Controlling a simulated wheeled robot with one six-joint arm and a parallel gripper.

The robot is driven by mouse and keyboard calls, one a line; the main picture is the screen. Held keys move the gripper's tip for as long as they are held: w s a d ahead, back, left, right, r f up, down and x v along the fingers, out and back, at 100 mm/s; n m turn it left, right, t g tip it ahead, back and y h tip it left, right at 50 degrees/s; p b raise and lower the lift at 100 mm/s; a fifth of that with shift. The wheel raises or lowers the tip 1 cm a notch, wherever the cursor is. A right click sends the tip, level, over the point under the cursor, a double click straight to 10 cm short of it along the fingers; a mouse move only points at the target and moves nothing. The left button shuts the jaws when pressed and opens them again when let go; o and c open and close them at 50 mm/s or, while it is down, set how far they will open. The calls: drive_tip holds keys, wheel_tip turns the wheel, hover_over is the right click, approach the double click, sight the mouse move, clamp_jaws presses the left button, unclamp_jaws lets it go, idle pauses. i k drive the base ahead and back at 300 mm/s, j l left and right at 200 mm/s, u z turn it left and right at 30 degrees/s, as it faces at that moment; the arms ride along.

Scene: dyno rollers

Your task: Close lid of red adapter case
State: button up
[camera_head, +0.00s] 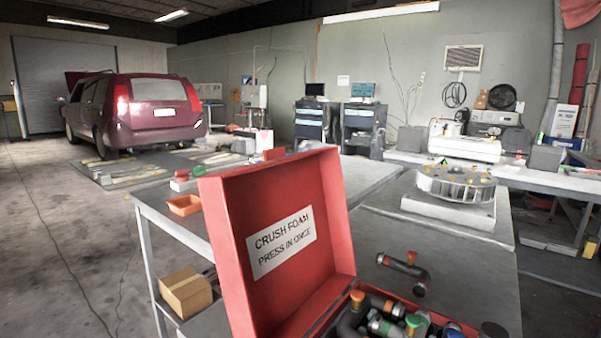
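The red adapter case stands on a grey workbench close in front of me, at the lower middle of the view. Its lid (280,245) is open and stands roughly upright, with its inner face toward me. A white label (282,242) on the lid reads "CRUSH FOAM PRESS IN ONCE". The case's lower part holds several dark pipe adapters (386,318) with orange, green and blue caps. The bottom of the frame cuts off the front of the case. My gripper does not show.
A loose elbow adapter (404,268) lies on the bench right of the case. A round slotted metal part (456,183) stands farther back on a pale block. An orange tray (184,205) sits left behind the lid. A cardboard box (186,292) is on the lower shelf.

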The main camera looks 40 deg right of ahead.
sight(279, 229)
drive_tip(key=i+j+z, duration=0.2)
drive_tip(key=z, duration=0.2)
drive_tip(key=i+j+z, duration=0.15)
drive_tip(key=z, duration=0.25)
drive_tip(key=i+j+z, duration=0.1)
drive_tip(key=j+z, duration=0.65)
